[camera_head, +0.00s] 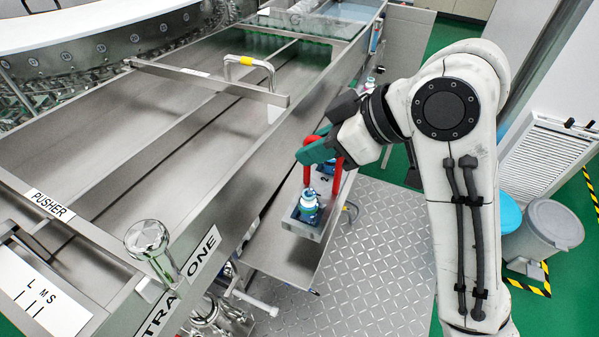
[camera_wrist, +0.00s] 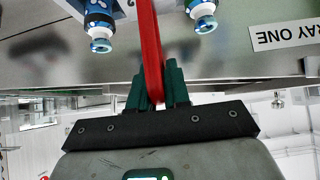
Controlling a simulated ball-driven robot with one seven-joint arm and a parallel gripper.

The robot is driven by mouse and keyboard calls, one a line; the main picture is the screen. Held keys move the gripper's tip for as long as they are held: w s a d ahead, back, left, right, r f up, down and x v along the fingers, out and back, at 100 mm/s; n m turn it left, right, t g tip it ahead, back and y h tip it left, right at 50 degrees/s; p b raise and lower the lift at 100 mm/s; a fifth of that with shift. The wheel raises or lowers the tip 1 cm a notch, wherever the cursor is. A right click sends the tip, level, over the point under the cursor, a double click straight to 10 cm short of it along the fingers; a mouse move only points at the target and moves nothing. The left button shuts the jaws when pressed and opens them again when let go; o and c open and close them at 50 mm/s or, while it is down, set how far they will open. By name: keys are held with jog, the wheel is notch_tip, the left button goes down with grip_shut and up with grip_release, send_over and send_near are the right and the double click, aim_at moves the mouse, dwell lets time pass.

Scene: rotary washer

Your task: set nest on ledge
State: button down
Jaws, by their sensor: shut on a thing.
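The nest (camera_head: 303,228) is a small grey metal block with a tall red handle and blue-and-white vials standing in it. My gripper (camera_head: 320,150) is shut on the red handle, which shows between the green fingers (camera_wrist: 157,85) in the wrist view. Two vials of the nest also show there, one on each side of the red handle (camera_wrist: 152,40). The ledge (camera_head: 290,266) is a long narrow metal shelf low along the machine's side. The nest is upright over the ledge; I cannot tell whether it touches it. My gripper and arm hide part of the nest's far side.
The washer's metal trough wall (camera_head: 270,130) rises left of the nest. A pusher bar with a yellow-banded handle (camera_head: 250,64) crosses the trough. A tread-plate floor (camera_head: 375,250) and a grey bin (camera_head: 545,232) lie to the right.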

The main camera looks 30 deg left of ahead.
aim_at(299, 190)
jog(key=shift+s+a+f, duration=0.4)
jog(key=shift+f, duration=0.25)
jog(key=shift+s+a+f, duration=0.35)
jog(key=shift+s+f, duration=0.05)
jog(key=shift+f, duration=0.2)
jog(key=f, duration=0.2)
jog(key=f+p, duration=0.1)
jog(key=shift+s+a, duration=0.2)
jog(key=shift+s, duration=0.05)
jog(key=shift+f, duration=0.4)
jog(key=c, duration=1.1)
grip_release()
jog(key=shift+f, duration=0.1)
jog(key=b+v, duration=0.1)
jog(key=v, duration=1.1)
jog(key=shift+w, duration=0.1)
